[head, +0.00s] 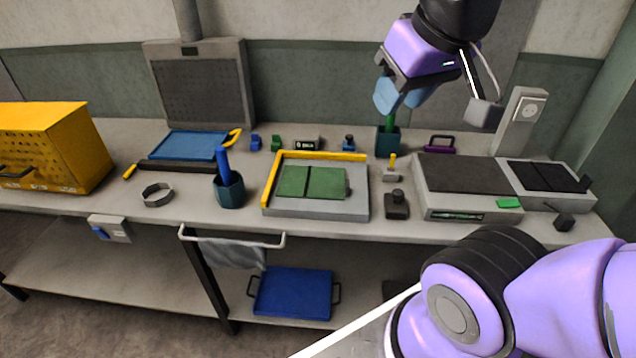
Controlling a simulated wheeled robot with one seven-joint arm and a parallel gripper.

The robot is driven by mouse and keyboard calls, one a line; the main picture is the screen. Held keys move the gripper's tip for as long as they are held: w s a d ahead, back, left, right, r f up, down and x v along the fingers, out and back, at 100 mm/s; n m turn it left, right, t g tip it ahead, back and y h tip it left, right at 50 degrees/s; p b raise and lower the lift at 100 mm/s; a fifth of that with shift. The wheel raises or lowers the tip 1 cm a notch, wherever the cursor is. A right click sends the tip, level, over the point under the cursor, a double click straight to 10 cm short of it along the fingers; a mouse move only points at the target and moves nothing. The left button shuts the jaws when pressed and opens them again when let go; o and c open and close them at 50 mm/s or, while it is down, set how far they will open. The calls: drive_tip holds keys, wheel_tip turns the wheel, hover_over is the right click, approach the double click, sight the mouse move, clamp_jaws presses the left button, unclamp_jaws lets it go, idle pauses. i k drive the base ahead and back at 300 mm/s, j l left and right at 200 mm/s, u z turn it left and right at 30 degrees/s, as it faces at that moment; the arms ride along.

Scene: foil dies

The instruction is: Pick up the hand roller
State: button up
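My gripper (397,104), with light blue fingers, is at the upper right, above the back of the bench. It points down over a dark teal holder (387,142) with a green handle (390,122) standing upright in it. The fingers overlap the handle's top in this view; I cannot tell whether they touch it or how far apart they are. A blue handle (223,162) leans upright in a dark teal cup (229,190) left of centre. No roller head shows plainly, so I cannot tell which item is the hand roller.
A grey press bed with green plates (312,182) lies mid-bench. A dark knobbed block (397,205) sits near the front edge.

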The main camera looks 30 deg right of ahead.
sight(389, 128)
drive_tip(key=i+z, duration=0.25)
drive_tip(key=z, duration=0.15)
drive_tip(key=i+z, duration=0.2)
drive_tip(key=z, duration=0.15)
drive_tip(key=i+j+z, duration=0.1)
drive_tip(key=i+z, duration=0.15)
drive_tip(key=z, duration=0.15)
